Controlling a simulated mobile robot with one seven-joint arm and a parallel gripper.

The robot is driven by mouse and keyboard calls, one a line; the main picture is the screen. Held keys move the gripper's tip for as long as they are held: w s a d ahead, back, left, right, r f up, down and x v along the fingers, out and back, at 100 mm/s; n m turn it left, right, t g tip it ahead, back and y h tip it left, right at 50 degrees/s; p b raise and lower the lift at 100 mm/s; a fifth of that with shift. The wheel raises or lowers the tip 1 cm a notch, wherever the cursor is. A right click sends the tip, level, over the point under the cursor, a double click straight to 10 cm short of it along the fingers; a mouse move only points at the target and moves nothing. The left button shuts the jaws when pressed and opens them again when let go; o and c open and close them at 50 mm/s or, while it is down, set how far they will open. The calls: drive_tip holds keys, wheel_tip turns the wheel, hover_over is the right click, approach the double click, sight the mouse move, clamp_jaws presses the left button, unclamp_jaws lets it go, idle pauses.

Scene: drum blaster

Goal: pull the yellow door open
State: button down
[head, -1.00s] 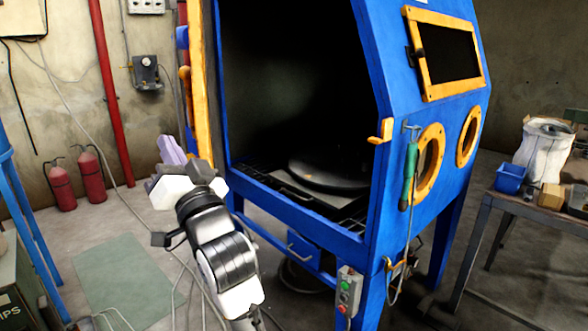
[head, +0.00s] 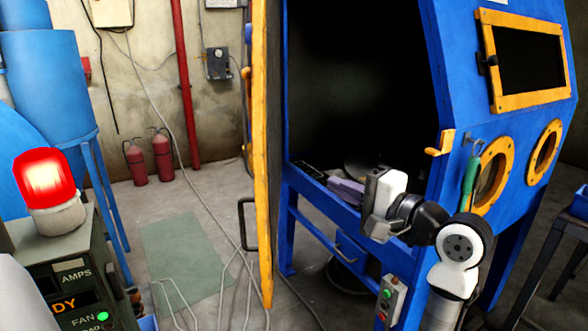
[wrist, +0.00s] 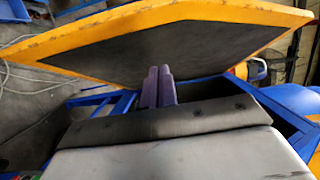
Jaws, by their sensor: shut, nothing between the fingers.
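The yellow-framed door (head: 262,150) stands swung out from the left side of the blue cabinet (head: 400,225), seen nearly edge-on in the head view. A dark handle (head: 243,224) sticks out from its left side. In the wrist view, the door's dark inner panel (wrist: 200,48) and yellow rim (wrist: 120,30) cross the top of the picture. My gripper (head: 346,190), with purple fingers, is shut and empty, in front of the cabinet opening and right of the door. Its fingers also show in the wrist view (wrist: 158,88), pointing towards the panel; I cannot tell whether they touch it.
A control cabinet with a red beacon (head: 46,185) stands at the near left. Fire extinguishers (head: 150,162) stand by the back wall. Cables (head: 215,245) lie on the floor left of the door. A bench (head: 560,232) stands at the right.

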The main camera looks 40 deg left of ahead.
drive_tip(key=p, duration=0.3)
approach(267, 165)
drive_tip(key=w+a, duration=0.2)
drive_tip(key=w, duration=0.1)
drive_tip(key=shift+s+a+r, duration=0.25)
drive_tip(key=shift+s+a, duration=0.7)
drive_tip(key=shift+a, duration=0.25)
drive_tip(key=shift+s+a+f, duration=0.1)
drive_tip(key=shift+s+a, duration=0.3)
drive_tip(key=shift+a, duration=0.1)
